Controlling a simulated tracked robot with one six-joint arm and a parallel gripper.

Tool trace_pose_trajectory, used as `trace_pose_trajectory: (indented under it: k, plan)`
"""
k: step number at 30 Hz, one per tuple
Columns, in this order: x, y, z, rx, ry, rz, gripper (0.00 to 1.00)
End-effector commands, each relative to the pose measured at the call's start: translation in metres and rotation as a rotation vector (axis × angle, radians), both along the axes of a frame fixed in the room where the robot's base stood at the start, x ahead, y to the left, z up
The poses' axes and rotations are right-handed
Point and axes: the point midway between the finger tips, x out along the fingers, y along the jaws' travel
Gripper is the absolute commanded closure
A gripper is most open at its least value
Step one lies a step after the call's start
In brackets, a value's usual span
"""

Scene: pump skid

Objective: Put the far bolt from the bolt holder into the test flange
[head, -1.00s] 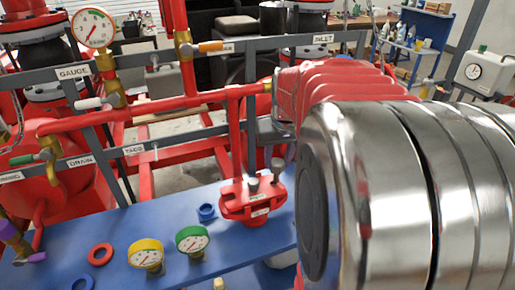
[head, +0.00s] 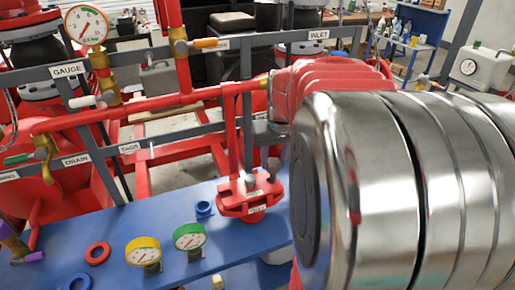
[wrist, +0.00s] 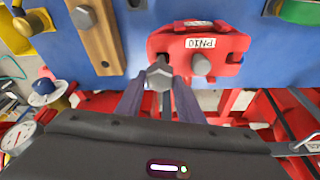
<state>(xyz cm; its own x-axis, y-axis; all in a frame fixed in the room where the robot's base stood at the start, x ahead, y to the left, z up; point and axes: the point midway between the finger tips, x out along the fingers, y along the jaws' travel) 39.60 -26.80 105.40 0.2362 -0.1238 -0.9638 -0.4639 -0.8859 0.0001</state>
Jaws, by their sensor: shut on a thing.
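The test flange (head: 252,203) is a red plate on the blue bench in the head view; it also shows in the wrist view (wrist: 217,46). One grey bolt (wrist: 201,65) stands in its right side as the wrist view shows it. My gripper (wrist: 160,98) is shut on another grey hex bolt (wrist: 159,76), at the flange's left end in that view. I cannot tell how deep this bolt's tip sits. In the head view the held bolt (head: 274,164) shows at the flange's right, beside my arm. The wooden bolt holder (wrist: 102,42) carries a bolt (wrist: 84,17).
A yellow gauge (head: 143,251), a green gauge (head: 189,237), a red ring (head: 98,253) and a blue ring (head: 205,209) are on the blue bench (head: 170,205). Red pipes (head: 150,112) and grey rails rise behind it. My arm hides the bench's right part.

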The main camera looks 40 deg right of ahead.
Motion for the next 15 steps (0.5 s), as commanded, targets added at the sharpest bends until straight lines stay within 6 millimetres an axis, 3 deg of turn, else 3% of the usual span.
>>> trace_pose_trajectory:
  k: [15]
  plan:
    - [0.0003, 0.0002, -0.0081, -0.001, -0.001, 0.001, 0.89]
